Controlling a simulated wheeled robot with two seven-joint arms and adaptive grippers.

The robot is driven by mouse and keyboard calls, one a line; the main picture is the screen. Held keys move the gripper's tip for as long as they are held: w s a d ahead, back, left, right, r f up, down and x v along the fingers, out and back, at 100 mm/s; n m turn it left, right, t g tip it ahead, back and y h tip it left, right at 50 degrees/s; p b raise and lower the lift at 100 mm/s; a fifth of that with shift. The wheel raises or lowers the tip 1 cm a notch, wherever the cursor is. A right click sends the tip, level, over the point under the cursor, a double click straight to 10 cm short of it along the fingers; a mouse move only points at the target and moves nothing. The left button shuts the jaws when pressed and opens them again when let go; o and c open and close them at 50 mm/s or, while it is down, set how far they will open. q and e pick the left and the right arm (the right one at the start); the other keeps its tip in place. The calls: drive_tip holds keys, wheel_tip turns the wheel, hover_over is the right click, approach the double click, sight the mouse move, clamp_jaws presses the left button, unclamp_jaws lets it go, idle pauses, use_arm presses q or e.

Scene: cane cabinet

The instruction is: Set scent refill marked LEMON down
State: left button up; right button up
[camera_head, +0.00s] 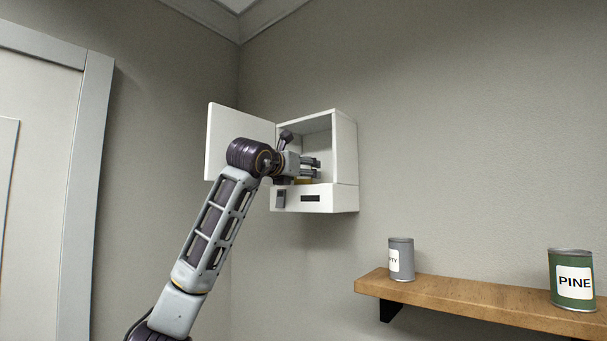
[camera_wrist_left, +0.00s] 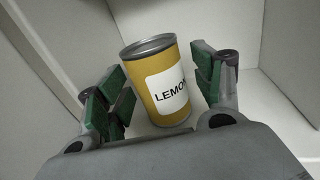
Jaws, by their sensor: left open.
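The yellow scent refill marked LEMON (camera_wrist_left: 150,88) stands inside the white wall cabinet (camera_head: 345,150), between the fingers of my left gripper (camera_wrist_left: 160,92). The fingers are open, with a gap visible at the refill's right side; contact on the left side is hard to tell. In the head view my left gripper (camera_head: 310,165) reaches into the cabinet's open compartment, and only a sliver of yellow shows below it. My right gripper is in neither view.
The cabinet door (camera_head: 225,135) stands open to the left, beside my left arm. A wooden shelf (camera_head: 450,297) at the lower right holds a grey can (camera_head: 401,262), its label partly turned away, and a green can marked PINE (camera_head: 572,270).

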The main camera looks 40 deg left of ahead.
use_arm(q)
drive_tip(key=s+d+b, duration=0.1)
drive_tip(key=s+b, duration=0.2)
drive_tip(key=s, duration=0.8)
drive_tip(key=shift+d, duration=0.15)
